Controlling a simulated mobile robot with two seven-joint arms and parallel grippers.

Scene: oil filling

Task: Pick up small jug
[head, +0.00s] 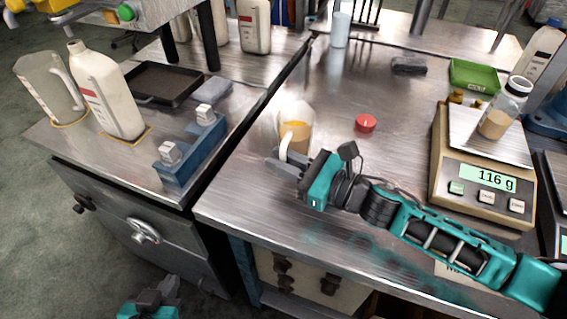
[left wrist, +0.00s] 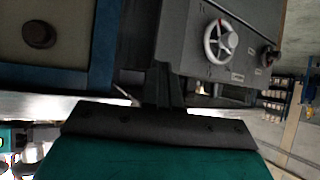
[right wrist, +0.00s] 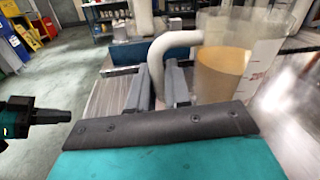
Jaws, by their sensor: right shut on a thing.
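The small jug (head: 297,123) is clear, with amber liquid inside and a pale curved handle. It stands near the left edge of the right-hand steel table. My right gripper (head: 284,166) is shut on its handle from the front. In the right wrist view, the handle (right wrist: 172,42) comes down between the fingers (right wrist: 160,88), and the jug (right wrist: 224,72) is upright just right of them. Whether its base touches the table is hard to tell. My left gripper (head: 160,290) is low in front of the left cabinet, empty, its fingers (left wrist: 165,85) together.
A red cap (head: 366,123) lies right of the jug. A larger clear jug (head: 48,88) and a white bottle (head: 104,92) stand on the left bench. A gap separates the tables.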

